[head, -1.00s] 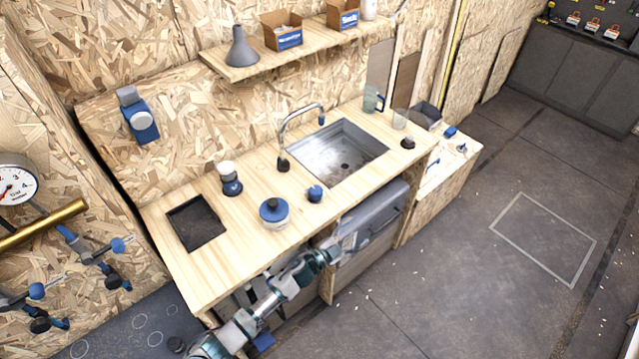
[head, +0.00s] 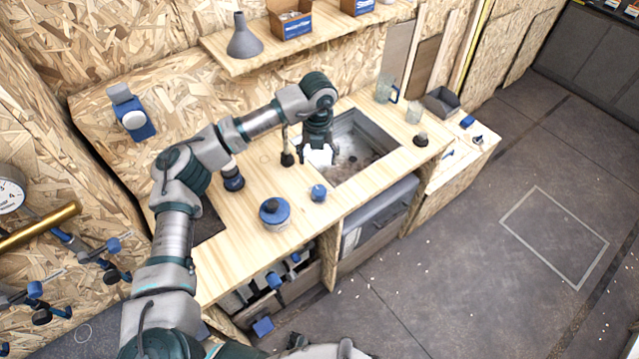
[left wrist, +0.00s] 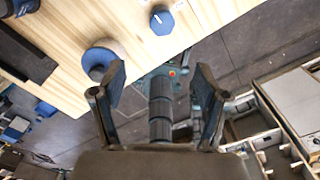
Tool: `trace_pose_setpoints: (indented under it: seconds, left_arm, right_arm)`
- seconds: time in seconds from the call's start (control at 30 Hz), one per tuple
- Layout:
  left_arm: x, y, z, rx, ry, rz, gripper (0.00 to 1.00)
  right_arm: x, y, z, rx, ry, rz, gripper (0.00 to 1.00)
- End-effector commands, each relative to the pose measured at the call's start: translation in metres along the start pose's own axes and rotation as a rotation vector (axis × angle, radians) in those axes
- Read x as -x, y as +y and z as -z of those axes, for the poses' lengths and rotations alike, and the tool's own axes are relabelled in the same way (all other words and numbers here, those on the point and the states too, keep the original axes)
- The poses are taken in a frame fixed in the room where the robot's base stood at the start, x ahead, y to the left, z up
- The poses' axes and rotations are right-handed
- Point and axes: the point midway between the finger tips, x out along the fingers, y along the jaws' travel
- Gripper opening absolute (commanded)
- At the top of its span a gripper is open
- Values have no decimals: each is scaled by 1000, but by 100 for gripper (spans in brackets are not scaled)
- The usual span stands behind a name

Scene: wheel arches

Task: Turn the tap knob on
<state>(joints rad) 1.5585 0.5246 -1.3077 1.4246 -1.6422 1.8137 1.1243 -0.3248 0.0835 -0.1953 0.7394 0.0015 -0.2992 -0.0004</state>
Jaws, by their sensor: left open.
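The tap knob (head: 318,193) is a small blue knob on the wooden counter, in front of the sink's left corner. In the left wrist view the knob (left wrist: 162,20) shows from above with a pale mark on its top. The tap's dark base (head: 287,158) stands behind it; my arm hides most of the spout. My left gripper (head: 318,156) hangs over the sink's left side, behind the knob and apart from it. In the left wrist view its fingers (left wrist: 160,70) are spread with nothing held between them. My right gripper does not show.
A blue-lidded pot (head: 274,213) stands left of the knob. The metal sink (head: 375,150) lies to the right, with a glass mug (head: 386,88) behind it. A shelf (head: 290,45) runs along the wall above. The floor (head: 450,260) in front is clear.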

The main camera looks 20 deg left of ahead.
Motion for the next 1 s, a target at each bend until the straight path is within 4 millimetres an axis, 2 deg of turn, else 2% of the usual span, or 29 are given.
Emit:
trace_pose_setpoints:
  seconds: [0.3, 0.53, 0.73, 1.0]
  left_arm:
    - [-80, 0, -3, 0, 10, 1, 74]
    - [-126, 0, -1, -2, 7, 3, 74]
    - [-147, -1, -2, -2, 7, 4, 74]
    - [-151, -1, -2, -3, 5, 4, 74]
  right_arm:
    - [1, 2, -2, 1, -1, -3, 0]
    - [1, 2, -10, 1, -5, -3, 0]
    - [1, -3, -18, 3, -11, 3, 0]
    - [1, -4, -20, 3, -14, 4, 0]
